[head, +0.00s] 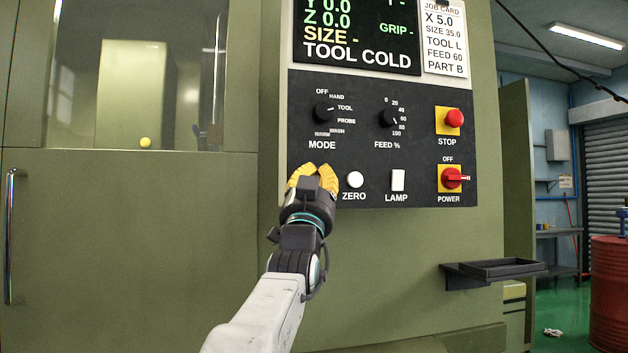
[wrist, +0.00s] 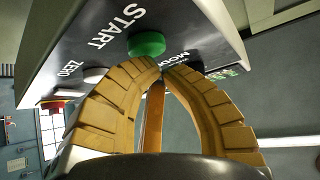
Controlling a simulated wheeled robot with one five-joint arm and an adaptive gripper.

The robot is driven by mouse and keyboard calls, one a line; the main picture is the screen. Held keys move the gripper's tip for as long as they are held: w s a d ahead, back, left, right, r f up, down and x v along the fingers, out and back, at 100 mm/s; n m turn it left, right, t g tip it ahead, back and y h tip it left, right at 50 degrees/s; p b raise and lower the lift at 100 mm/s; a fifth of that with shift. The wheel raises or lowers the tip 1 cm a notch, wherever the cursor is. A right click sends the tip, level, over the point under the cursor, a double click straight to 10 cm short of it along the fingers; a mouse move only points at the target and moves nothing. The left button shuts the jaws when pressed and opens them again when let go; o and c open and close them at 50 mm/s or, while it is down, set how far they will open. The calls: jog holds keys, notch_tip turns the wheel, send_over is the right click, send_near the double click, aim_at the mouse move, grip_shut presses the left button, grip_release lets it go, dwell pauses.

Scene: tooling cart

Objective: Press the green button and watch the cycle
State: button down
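The green button (wrist: 146,43), labelled START, shows in the wrist view on the dark control panel (head: 350,145). In the head view my gripper hides it. My gripper (head: 314,172) has yellow ribbed fingers at the panel's lower left. In the wrist view the fingertips (wrist: 158,66) come together just by the button's edge, with nothing held between them. I cannot tell whether they touch the button. The display (head: 358,35) reads TOOL COLD, SIZE - and GRIP -.
The white ZERO button (head: 355,180) and LAMP switch (head: 397,180) are right of my gripper. The MODE knob (head: 323,113), FEED knob (head: 388,118), red STOP button (head: 454,118) and POWER switch (head: 451,178) are also on the panel. A black tray (head: 500,268) juts out below right.

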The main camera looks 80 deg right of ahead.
jog(key=shift+w+d, duration=0.2)
jog(key=shift+d, duration=0.35)
dwell(1.1)
jog(key=shift+a+f, duration=0.1)
jog(key=shift+a, duration=0.1)
jog(key=shift+s+a+b, duration=0.15)
jog(key=shift+a+b, duration=0.2)
jog(key=shift+b, duration=0.15)
jog(key=shift+s+a, duration=0.1)
jog(key=shift+a, duration=0.3)
